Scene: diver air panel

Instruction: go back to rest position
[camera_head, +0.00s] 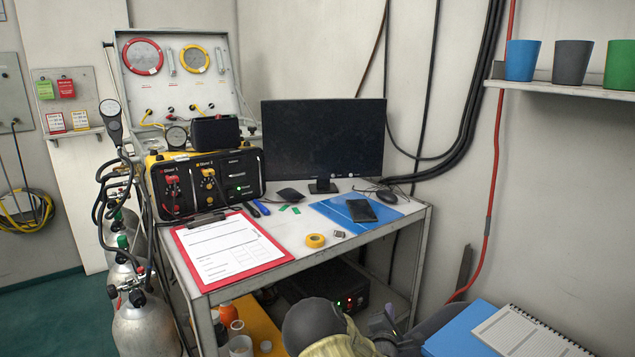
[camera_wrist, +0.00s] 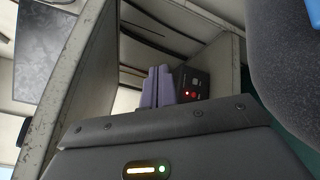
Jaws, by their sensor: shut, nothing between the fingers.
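My gripper (camera_head: 391,319) is low in the head view, in front of the table's right side and below the tabletop. My arm's grey and yellowish links show beside it at the bottom edge. In the wrist view the two purple-grey fingers of my gripper (camera_wrist: 158,86) stand side by side, shut, with nothing between them. Behind them is a dark box with a red light (camera_wrist: 193,84), apart from the fingers. That box also shows on the lower shelf in the head view (camera_head: 335,293).
The white table (camera_head: 300,262) carries a red clipboard (camera_head: 228,248), a black-and-yellow air panel (camera_head: 205,186), a monitor (camera_head: 322,140) and yellow tape (camera_head: 315,240). Gas cylinders (camera_head: 142,325) stand left. A blue folder and notebook (camera_head: 520,335) lie at lower right. Cups (camera_head: 572,62) stand on a wall shelf.

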